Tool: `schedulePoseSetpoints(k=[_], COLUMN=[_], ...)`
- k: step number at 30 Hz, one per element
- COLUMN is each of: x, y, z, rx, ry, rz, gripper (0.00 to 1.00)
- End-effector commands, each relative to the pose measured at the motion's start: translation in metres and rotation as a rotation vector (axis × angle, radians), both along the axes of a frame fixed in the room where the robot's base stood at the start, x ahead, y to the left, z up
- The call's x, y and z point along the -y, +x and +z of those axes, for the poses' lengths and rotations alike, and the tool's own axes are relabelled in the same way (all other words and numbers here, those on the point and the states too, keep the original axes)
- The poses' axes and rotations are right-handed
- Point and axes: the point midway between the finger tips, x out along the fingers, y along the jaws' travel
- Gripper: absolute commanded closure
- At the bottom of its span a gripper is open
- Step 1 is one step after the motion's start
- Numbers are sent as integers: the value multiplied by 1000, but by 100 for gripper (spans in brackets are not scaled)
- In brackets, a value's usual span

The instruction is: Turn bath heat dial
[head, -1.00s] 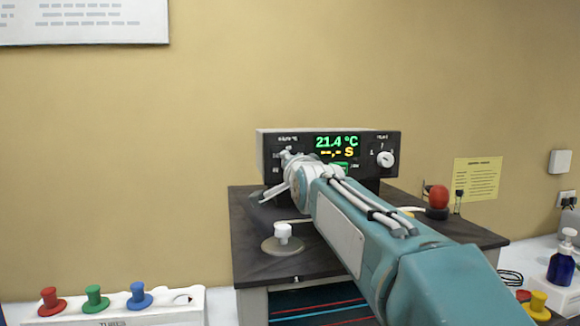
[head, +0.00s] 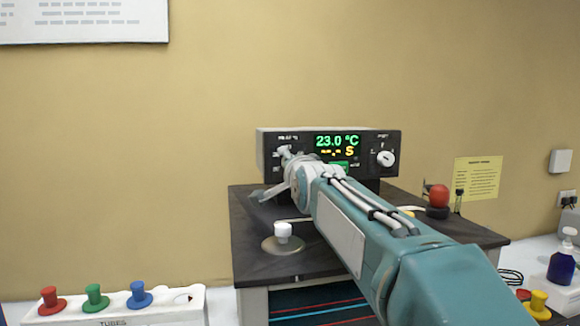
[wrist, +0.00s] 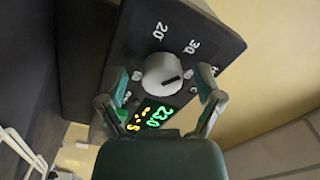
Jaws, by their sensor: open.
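The bath heat dial (wrist: 162,74) is a round pale grey knob with a black pointer mark on a black panel, seen face-on in the wrist view. Its mark points to the right in that view; the numbers 20 and 30 are printed around it. My gripper (wrist: 158,100) is open, with one finger on each side of the dial and gaps between. In the head view my gripper (head: 277,177) is in front of the left part of the bath controller (head: 328,178), and the dial is mostly hidden. The green display (head: 337,141) reads 23.0 °C.
A second white knob (head: 385,158) is on the panel's right side. A white-capped piece (head: 283,232) stands on the dark bench top (head: 255,225) below my arm. A red ball-shaped object (head: 438,196) is at the right. A tube rack (head: 120,318) is at lower left.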

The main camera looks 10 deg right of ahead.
Motion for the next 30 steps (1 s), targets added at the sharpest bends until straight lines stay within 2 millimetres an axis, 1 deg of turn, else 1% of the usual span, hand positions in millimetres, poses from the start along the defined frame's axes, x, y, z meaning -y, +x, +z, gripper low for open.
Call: schedulePoseSetpoints(k=[5,15,18,21,24,30], x=[0,-1,-1,-1,-1,-1], y=[-20,-81,-97,-108,-115,-117], z=[1,0,0,-1,-1,-2], rx=[1,2,1,1,0,-1], ry=[0,-1,0,-1,-1,-1], rz=[1,0,1,1,0,0], gripper=[16,16,16,16,16,16])
